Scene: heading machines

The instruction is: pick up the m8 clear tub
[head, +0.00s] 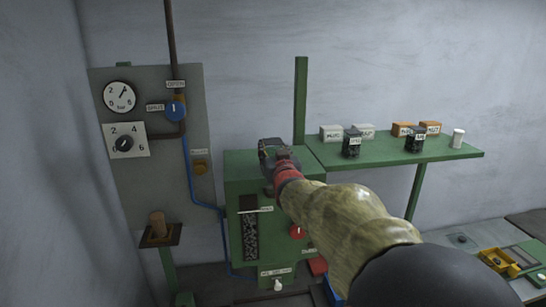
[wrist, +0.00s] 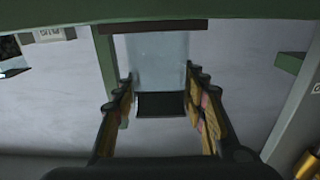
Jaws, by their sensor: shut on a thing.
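My gripper (head: 276,152) is at the end of my outstretched arm, over the green machine in the head view. In the wrist view its two fingers (wrist: 160,80) are on either side of a pale, see-through tub (wrist: 157,58) with a dark band at its near end. The gripper is shut on this clear tub. No label on it shows, so I cannot read an M8 mark. In the head view the gripper hides most of what it holds. Two dark-filled tubs with labels (head: 352,147) (head: 415,143) stand on the green shelf.
The green machine (head: 240,185) stands below my gripper. The green shelf (head: 385,158) also bears white boxes (head: 331,132), orange boxes (head: 430,128) and a white cup (head: 458,138). A green post (head: 301,100) rises close behind my gripper. A gauge panel (head: 185,225) is at left.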

